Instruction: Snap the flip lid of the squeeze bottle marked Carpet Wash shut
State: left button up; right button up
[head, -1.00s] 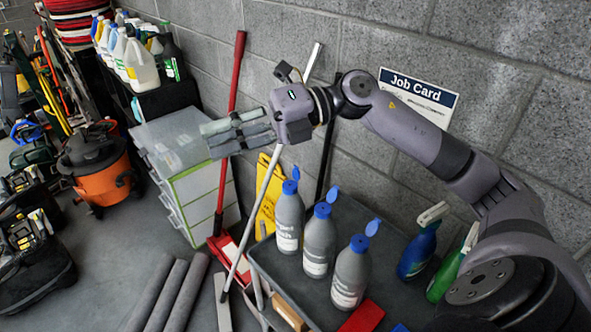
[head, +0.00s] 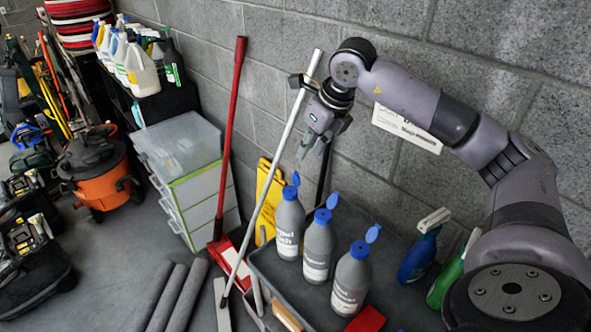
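Three grey squeeze bottles with blue flip lids stand upright in a row on the dark cart top. The leftmost bottle (head: 289,232) has a partly legible label that seems to read Carpet Wash; its blue lid (head: 296,179) is tipped up, open. The middle bottle (head: 318,252) and the right bottle (head: 350,280) also have raised lids; their labels are too small to read. My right gripper (head: 314,152) points down, above and slightly right of the leftmost bottle's lid, apart from it. It holds nothing visible; its finger gap is unclear. My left gripper is out of view.
A blue spray bottle (head: 418,258) and a green one (head: 446,281) stand right of the row. A grey mop pole (head: 272,175) leans close left of the gripper. The block wall with the job card (head: 408,130) is behind. A red block (head: 366,319) lies in front.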

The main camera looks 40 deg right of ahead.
aim_at(295, 173)
jog(key=p+x, duration=0.3)
jog(key=x, duration=0.6)
jog(key=shift+w+a+f, duration=0.1)
jog(key=shift+w+f, duration=0.05)
jog(key=shift+f, duration=0.2)
jog(key=shift+w+f, duration=0.2)
jog(key=shift+f, duration=0.4)
jog(key=shift+c, duration=0.5)
grip_shut()
